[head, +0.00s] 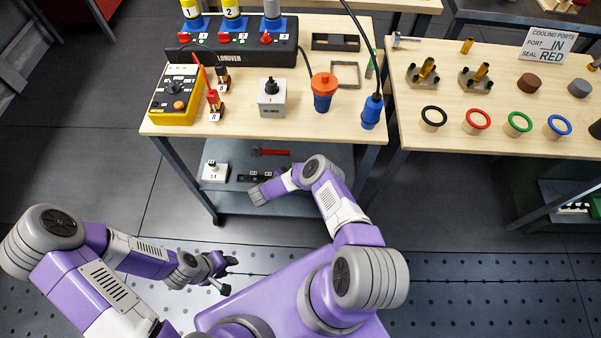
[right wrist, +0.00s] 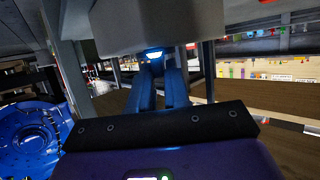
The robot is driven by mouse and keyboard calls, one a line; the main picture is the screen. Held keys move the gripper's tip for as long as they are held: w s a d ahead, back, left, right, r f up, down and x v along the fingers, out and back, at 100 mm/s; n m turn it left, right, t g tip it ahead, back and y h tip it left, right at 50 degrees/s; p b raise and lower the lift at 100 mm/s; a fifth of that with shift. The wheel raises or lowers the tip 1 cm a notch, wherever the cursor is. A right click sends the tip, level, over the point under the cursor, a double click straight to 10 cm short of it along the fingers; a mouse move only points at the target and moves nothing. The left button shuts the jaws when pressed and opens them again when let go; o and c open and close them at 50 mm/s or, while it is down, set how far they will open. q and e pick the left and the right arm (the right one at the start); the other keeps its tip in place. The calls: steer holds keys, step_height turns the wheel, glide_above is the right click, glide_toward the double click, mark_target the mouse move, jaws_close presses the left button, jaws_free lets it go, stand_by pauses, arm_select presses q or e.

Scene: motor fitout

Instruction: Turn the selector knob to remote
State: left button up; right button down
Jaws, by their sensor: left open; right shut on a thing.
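A light grey box (head: 271,104) with a black selector knob (head: 270,85) on top stands on the middle of the bench. Its position marks are too small to read. My right arm reaches low in front of the bench's lower shelf, away from that knob. My right gripper, seen in the right wrist view (right wrist: 155,72), has its fingers closed at a pale grey block (right wrist: 150,25). What exactly is between the fingertips is hidden. My left gripper (head: 229,273) is open and empty, low over the floor at the left, well away from the bench.
A yellow box (head: 163,105) with a dial, red and black plugs and an orange-topped blue connector (head: 323,92) crowd the bench around the knob box. The lower shelf (head: 290,204) holds a white switch box (head: 216,173). A second table (head: 455,145) stands right.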

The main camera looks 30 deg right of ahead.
steer(key=c, duration=1.2)
jaws_free()
steer(key=shift+w+d, duration=0.1)
steer(key=p+v, duration=0.2)
steer(key=v, duration=0.5)
steer(key=shift+a+r, duration=0.15)
steer(key=shift+a, duration=0.1)
